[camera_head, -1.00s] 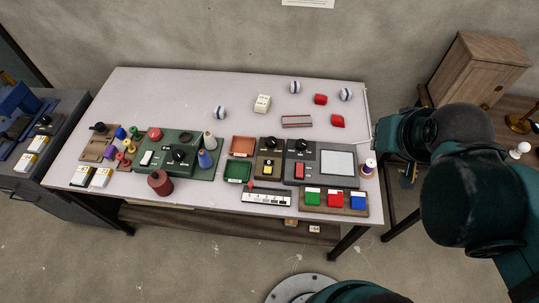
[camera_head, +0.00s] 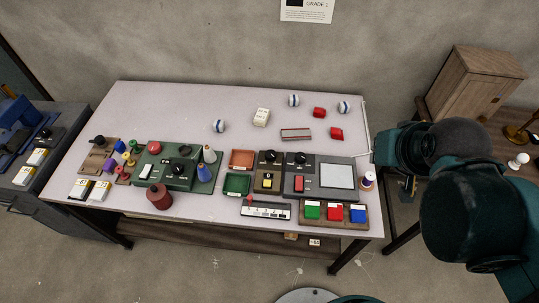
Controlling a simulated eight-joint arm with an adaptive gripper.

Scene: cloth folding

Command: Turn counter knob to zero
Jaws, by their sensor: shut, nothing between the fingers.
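Several black knobs are on the table, and I cannot tell for sure which is the counter knob. One knob (camera_head: 270,157) tops a small panel with a yellow button and a small white label or display. Another knob (camera_head: 300,159) is on the grey panel (camera_head: 311,185) beside it. A third knob (camera_head: 180,167) is on the green unit (camera_head: 147,185), and a fourth (camera_head: 99,141) is on a brown base at the far left. Knob pointers are too small to read. My gripper (camera_head: 408,189) is shut and empty, partly hidden by my arm, right of the table, apart from all knobs.
The white table (camera_head: 190,105) is clear at its back left. Red, green and blue buttons (camera_head: 336,213) sit at the front right, near a spool (camera_head: 368,180). Striped balls and red blocks lie at the back. A wooden cabinet (camera_head: 474,84) stands at right.

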